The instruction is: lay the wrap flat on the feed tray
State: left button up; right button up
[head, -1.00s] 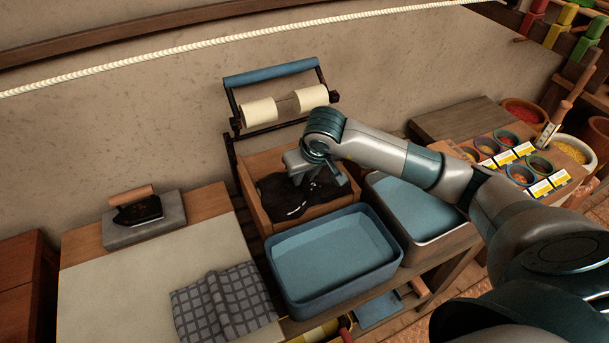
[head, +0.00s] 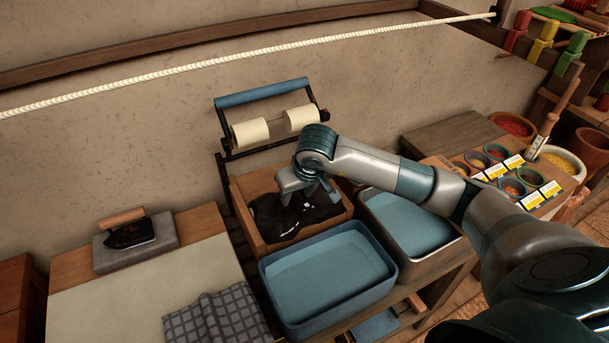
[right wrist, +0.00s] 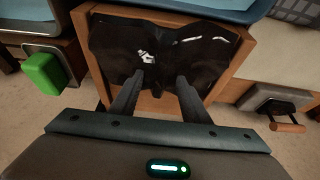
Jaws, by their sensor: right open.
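The wrap (head: 272,220) is a black, glossy, creased sheet lying bunched and uneven in the wooden feed tray (head: 243,222) below two cream rollers. In the right wrist view the wrap (right wrist: 112,52) covers most of the tray (right wrist: 238,50), with bright highlights and a ragged near edge. My right gripper (head: 312,196) is above the tray, pointing down. Its two fingers (right wrist: 160,80) are apart, with their tips over the near edge of the wrap. I cannot tell whether they touch it. The arm hides part of the wrap in the head view. My left gripper is not in view.
The rollers (head: 250,132) stand behind the tray under a blue bar. A blue basin (head: 328,275) is in front and a second basin (head: 408,222) is at right. An iron (head: 132,232) and checked cloth (head: 215,318) lie left. A rope (head: 250,60) crosses above.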

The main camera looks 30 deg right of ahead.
pick_arm(q)
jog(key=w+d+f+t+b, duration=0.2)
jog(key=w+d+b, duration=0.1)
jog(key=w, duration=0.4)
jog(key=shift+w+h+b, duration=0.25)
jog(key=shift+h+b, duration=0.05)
jog(key=shift+b, duration=0.1)
pick_arm(e)
jog(key=v, duration=1.6)
jog(key=shift+s+r, duration=0.2)
jog(key=shift+r, duration=0.15)
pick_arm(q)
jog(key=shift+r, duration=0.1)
